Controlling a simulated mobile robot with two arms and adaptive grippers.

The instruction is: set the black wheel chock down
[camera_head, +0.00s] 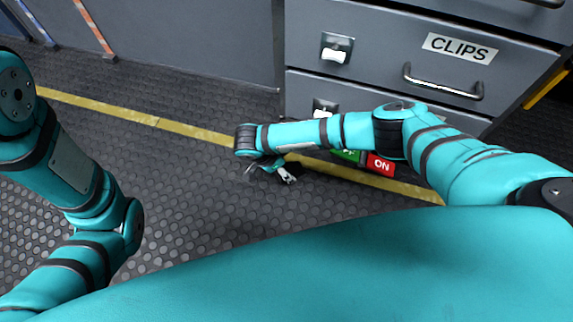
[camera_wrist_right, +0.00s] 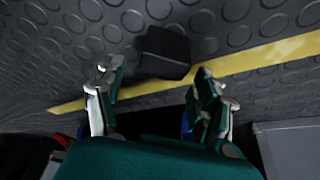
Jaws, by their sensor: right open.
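The black wheel chock (camera_wrist_right: 164,52) rests on the studded floor in the right wrist view, just beyond and between the fingertips. My right gripper (camera_wrist_right: 155,80) is open around empty space, its fingers apart on either side, and the chock looks free of both. In the head view my right gripper (camera_head: 269,170) is low over the floor by the yellow line. I cannot clearly make out the chock there, as the gripper and arm crowd that spot. My left arm shows at the left, but its gripper is out of view.
A yellow floor line (camera_head: 195,132) runs past the grey drawer cabinet (camera_head: 365,62), whose drawer is labelled CLIPS. A red ON sign (camera_head: 381,166) and a green piece (camera_head: 346,155) show beneath my right arm. The studded floor (camera_head: 190,200) is clear between my arms.

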